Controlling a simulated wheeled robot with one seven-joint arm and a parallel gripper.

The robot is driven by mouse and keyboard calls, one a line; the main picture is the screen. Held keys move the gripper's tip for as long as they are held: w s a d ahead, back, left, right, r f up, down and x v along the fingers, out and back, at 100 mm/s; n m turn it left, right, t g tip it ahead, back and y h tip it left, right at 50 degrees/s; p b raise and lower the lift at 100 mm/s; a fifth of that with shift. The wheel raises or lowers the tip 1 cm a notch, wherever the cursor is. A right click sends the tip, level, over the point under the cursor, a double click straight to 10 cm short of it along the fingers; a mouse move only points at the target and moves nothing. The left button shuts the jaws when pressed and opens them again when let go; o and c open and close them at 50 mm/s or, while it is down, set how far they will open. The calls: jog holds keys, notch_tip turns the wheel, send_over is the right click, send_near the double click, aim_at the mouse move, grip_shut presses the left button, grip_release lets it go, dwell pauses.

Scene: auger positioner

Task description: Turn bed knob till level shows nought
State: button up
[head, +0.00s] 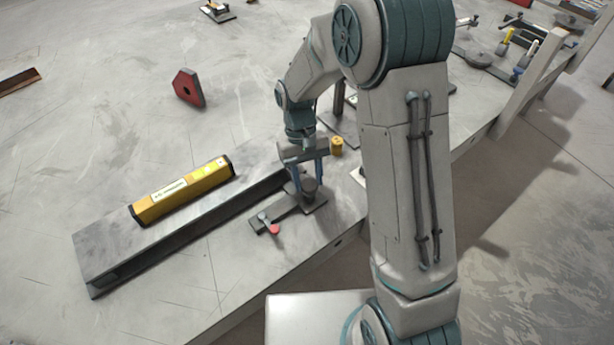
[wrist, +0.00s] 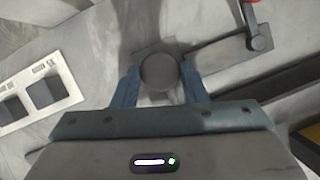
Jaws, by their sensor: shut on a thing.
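A dark round knob (wrist: 160,73) sits between the two blue fingers of my gripper (wrist: 160,90) in the wrist view. The fingers are shut on its sides. In the head view my gripper (head: 306,184) points down at the knob over a dark base plate (head: 318,204), and the arm partly hides it. A yellow level (head: 182,190) lies on top of a long grey steel beam (head: 105,237) to the left. It has a white label and a bright yellow-green window; its reading is too small to tell.
A red-handled lever (head: 272,228) stands on the plate close to the gripper; it also shows at the top of the wrist view (wrist: 258,38). A red block (head: 188,88) lies behind. The front tabletop is clear.

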jog(key=m+y, duration=0.1)
jog(key=m, duration=0.4)
jog(key=shift+d+y, duration=0.15)
jog(key=shift+y, duration=0.25)
dwell(0.3)
jog(key=o, duration=0.9)
jog(key=shift+o, duration=0.2)
jog(key=v, duration=1.4)
jog(key=shift+w+d+f, duration=0.1)
jog(key=shift+f, duration=0.05)
